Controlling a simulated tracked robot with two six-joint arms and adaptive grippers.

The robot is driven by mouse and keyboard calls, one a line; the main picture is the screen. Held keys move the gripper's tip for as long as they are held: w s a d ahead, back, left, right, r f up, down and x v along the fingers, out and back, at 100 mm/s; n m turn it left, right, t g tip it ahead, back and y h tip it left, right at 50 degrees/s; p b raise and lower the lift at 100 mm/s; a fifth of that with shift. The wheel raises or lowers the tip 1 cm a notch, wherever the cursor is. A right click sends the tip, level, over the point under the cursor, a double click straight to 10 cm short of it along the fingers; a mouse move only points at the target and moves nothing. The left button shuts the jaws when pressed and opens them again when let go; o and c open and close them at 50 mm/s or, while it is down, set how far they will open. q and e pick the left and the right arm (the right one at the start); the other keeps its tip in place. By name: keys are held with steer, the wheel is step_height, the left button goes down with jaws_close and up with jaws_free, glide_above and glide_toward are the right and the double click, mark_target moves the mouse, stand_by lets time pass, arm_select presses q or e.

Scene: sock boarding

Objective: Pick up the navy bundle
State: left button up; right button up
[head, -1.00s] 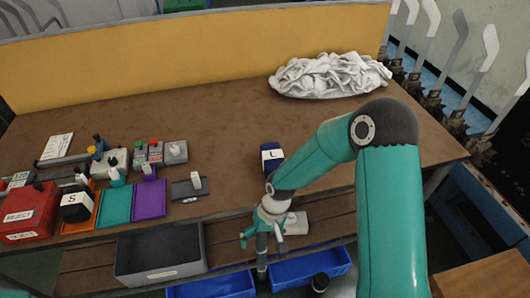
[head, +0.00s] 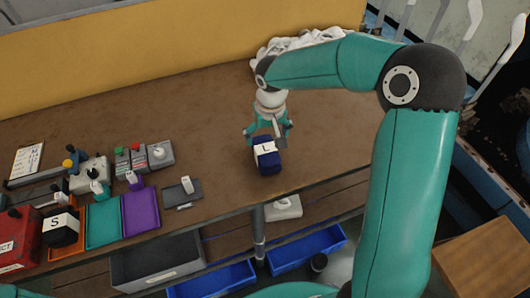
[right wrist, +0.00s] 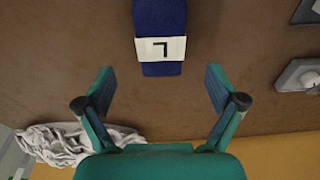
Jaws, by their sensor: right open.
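The navy bundle (head: 267,167) lies on the brown workbench, wrapped in a white band marked "L". In the right wrist view the bundle (right wrist: 160,16) is at the top centre, past the fingertips and lined up with the gap between them. My right gripper (head: 266,135) is just above and behind the bundle in the head view. It also shows in the right wrist view (right wrist: 160,83), with its fingers spread and nothing between them. My left gripper is not in view.
A white cloth pile (head: 290,42) lies at the back of the bench. To the left are a purple tray (head: 141,212), a teal tray (head: 103,222), a black bundle marked "S" (head: 62,232) and a red box (head: 18,245). Blue bins (head: 306,250) sit below the front edge.

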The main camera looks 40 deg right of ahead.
mark_target(266, 148)
steer(key=f, duration=0.3)
steer(key=w+f+p, duration=0.1)
steer(key=f, duration=0.5)
steer(key=shift+w+d+f, duration=0.15)
steer(key=shift+f, duration=0.05)
steer(key=c, duration=1.3)
steer(key=shift+r, duration=0.1)
